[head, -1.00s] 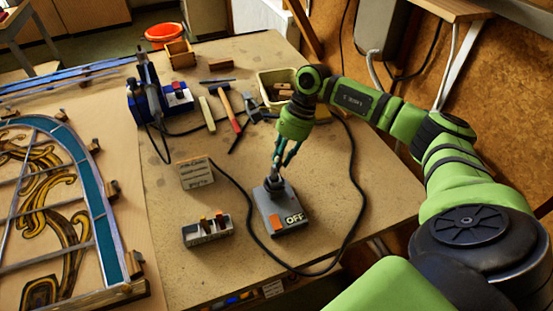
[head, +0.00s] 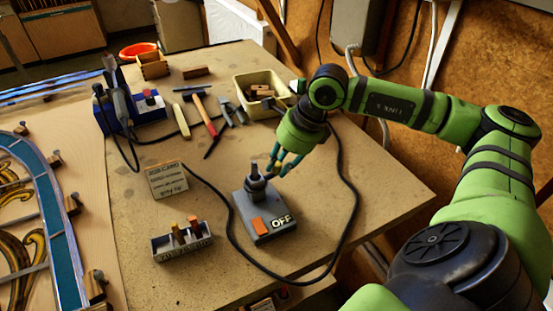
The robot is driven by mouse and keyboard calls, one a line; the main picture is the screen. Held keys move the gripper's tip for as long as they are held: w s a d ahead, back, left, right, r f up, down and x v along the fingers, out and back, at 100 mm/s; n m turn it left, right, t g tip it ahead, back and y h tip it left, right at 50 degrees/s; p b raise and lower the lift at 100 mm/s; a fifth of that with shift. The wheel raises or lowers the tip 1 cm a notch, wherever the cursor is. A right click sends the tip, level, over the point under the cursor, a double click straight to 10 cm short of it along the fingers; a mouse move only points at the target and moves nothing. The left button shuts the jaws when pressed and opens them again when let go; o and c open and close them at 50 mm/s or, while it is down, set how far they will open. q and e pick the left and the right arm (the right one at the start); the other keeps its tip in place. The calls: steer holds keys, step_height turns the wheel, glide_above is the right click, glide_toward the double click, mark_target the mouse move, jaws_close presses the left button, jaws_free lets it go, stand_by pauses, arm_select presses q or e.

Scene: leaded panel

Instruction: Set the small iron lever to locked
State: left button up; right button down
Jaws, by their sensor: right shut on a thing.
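A grey control box (head: 263,227) with an orange square and a white OFF label sits on the workbench (head: 330,225). A short dark upright lever (head: 255,184) stands on its back part; I take this for the small iron lever. My right gripper (head: 275,171) is low over the back right of the box, its thin green fingers close together at the lever's right side. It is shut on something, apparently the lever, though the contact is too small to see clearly. No locked mark can be read. My left gripper is not in view.
A small grey rack (head: 183,244) with coloured pieces and a lettered card (head: 168,181) stand left of the box. A black cable (head: 345,190) loops around the box. A hammer (head: 205,115), other tools and a cream bin (head: 247,88) lie behind. The leaded panel (head: 50,215) is left.

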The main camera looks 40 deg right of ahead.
steer(key=shift+s+r+m+h+b, duration=0.15)
steer(key=shift+s+m+h+b, duration=0.15)
steer(key=shift+m+b, duration=0.45)
steer(key=c, duration=1.1)
jaws_free()
steer(key=shift+s+a, duration=0.1)
steer(key=v, duration=1.2)
steer(key=shift+s, duration=0.2)
